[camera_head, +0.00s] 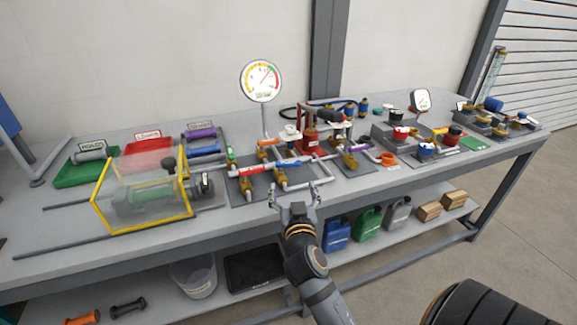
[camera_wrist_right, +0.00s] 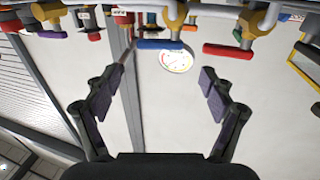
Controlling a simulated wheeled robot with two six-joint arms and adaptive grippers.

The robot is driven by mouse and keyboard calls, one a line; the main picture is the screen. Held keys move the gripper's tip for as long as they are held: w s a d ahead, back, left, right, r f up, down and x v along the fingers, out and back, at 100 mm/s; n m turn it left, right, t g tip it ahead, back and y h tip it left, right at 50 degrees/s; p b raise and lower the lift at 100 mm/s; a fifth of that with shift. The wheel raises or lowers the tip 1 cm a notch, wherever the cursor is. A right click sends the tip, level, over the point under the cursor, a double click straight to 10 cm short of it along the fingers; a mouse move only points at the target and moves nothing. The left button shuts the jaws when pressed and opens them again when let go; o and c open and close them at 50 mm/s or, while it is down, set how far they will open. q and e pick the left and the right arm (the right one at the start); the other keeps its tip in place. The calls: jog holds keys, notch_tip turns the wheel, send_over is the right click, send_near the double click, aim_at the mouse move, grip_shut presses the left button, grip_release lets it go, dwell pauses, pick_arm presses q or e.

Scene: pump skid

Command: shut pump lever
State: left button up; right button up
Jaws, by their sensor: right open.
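The pump skid's pipework stands on a grey plate (camera_head: 246,191) at the middle of the bench. It carries a blue lever (camera_head: 288,163), a red lever (camera_head: 251,170) and an orange lever (camera_head: 268,143). I cannot tell which is labelled as the pump lever. My right gripper (camera_head: 294,190) is open and empty at the bench's front edge, just in front of the pipes. In the right wrist view, the blue lever (camera_wrist_right: 160,44) appears beyond the gap between the open fingers (camera_wrist_right: 158,95), apart from them. The red lever (camera_wrist_right: 228,51) is to its right. My left gripper is out of view.
A round gauge (camera_head: 261,81) rises behind the pipework. A clear yellow-framed guard (camera_head: 141,196) stands at left, with green (camera_head: 86,166) and red (camera_head: 148,152) trays behind. A purple-levered valve (camera_head: 360,147) and more fittings stand at right. Jugs (camera_head: 369,222) sit on the lower shelf.

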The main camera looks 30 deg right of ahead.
aim_at(289, 166)
jog(key=x, duration=0.3)
jog(key=p+x, duration=0.1)
jog(key=shift+w+d+r, duration=0.1)
jog(key=shift+w+r, duration=0.15)
jog(key=shift+r, duration=0.05)
jog(key=x, duration=0.4)
jog(key=shift+w+d+f, duration=0.2)
jog(key=shift+w+d, duration=0.1)
jog(key=shift+w, duration=0.25)
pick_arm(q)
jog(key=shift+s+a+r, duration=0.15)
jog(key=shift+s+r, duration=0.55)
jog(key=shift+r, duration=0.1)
pick_arm(e)
jog(key=shift+c, duration=0.3)
